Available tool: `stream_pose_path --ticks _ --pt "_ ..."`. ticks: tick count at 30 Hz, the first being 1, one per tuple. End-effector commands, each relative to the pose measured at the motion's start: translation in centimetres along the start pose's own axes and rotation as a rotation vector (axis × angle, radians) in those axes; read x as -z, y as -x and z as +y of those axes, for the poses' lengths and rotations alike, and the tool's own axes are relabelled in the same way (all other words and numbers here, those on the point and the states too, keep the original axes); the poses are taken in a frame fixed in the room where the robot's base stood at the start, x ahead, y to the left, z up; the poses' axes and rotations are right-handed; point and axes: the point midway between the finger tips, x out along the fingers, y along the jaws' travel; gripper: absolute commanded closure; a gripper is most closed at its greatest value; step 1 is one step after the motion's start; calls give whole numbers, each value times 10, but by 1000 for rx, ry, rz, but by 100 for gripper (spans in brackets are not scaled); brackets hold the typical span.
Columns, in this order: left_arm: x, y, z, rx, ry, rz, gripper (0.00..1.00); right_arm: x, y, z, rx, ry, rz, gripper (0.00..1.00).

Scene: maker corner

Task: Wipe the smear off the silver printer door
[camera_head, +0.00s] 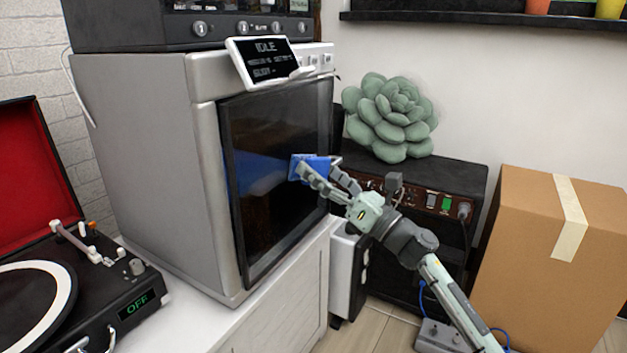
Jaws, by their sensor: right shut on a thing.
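The silver printer (150,165) stands on a white cabinet, its door (275,220) a dark glossy pane in a silver frame. My right gripper (322,172) reaches in from the lower right and is shut on a blue cloth or sponge (312,163). The blue thing is at the right half of the door, against it or very close; I cannot tell which. A blue patch to its left on the pane looks like its reflection. I cannot make out a smear.
A record player (100,290) with a red-lined lid stands at the left. A tilted display (262,62) sticks out above the door. A green succulent (392,115) sits on a black unit behind my right arm. A cardboard box (540,270) stands at the right.

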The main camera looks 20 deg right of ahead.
Motion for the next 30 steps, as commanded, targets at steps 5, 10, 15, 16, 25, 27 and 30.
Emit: stream_pose_path --ticks 5,10,15,16,25,27,30 --pt "-8 -4 0 0 -1 -6 36 -2 2 -6 2 2 -2 53" --pt "-8 -3 0 1 -2 -12 36 -2 2 -2 2 0 -1 53" --pt "-6 -2 0 1 -3 -17 36 1 4 12 1 0 -1 53" --pt "-6 -1 0 1 -3 -17 36 2 4 15 0 0 -1 53" --pt "-2 1 0 1 -3 -15 36 9 6 34 0 -1 -1 53" --pt "-2 1 0 1 -3 -14 36 9 6 36 -1 -1 -1 53" --pt "0 2 -1 1 -2 -12 36 10 7 40 -2 -1 -1 53"
